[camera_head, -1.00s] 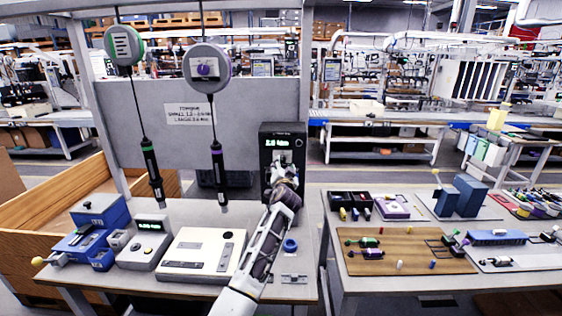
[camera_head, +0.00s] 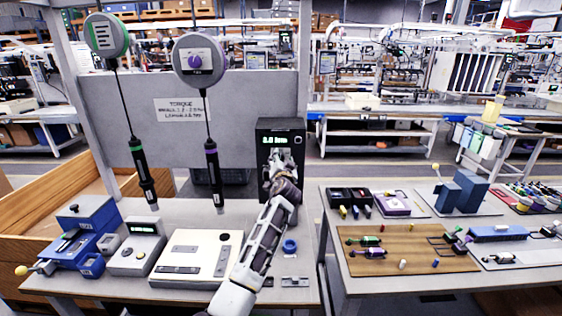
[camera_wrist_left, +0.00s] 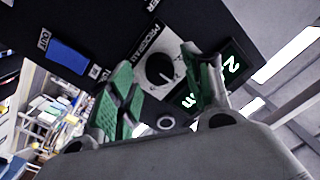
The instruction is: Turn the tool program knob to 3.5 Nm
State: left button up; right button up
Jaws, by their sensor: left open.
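A black controller box (camera_head: 300,150) stands at the back of the bench in the head view, with a lit green display (camera_head: 276,141) whose value is too blurred to read surely. In the left wrist view the black program knob (camera_wrist_left: 160,69), with a white pointer line, sits on a pale plate. The lit display (camera_wrist_left: 230,68) beside it is partly hidden by a finger. My left gripper (camera_wrist_left: 156,62) is open, its green-padded fingers on either side of the knob in that view; I cannot tell whether they touch it. It hides the box's lower front in the head view (camera_head: 277,164).
A green-ringed screwdriver (camera_head: 143,172) and a purple-ringed one (camera_head: 213,175) hang left of the box. A white panel unit (camera_head: 196,252), a blue fixture (camera_head: 92,227) and a blue ring (camera_head: 290,246) are on the bench. A second table stands right.

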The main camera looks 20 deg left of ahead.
pick_arm(q)
jog(key=c, duration=1)
jog(key=shift+c, duration=0.2)
jog(key=shift+m, duration=0.4)
jog(key=m, duration=0.2)
jog(key=shift+m, duration=0.3)
jog(key=m+p, duration=0.1)
jog(key=m, duration=0.1)
jog(key=shift+f+m, duration=0.1)
jog(key=shift+m, duration=0.2)
jog(key=m+p, duration=0.2)
jog(key=m, duration=0.3)
jog(key=shift+f+t, duration=0.1)
jog(key=shift+t, duration=0.2)
jog(key=shift+m, duration=0.7)
jog(key=shift+f+p, duration=0.1)
jog(key=shift+p, duration=0.2)
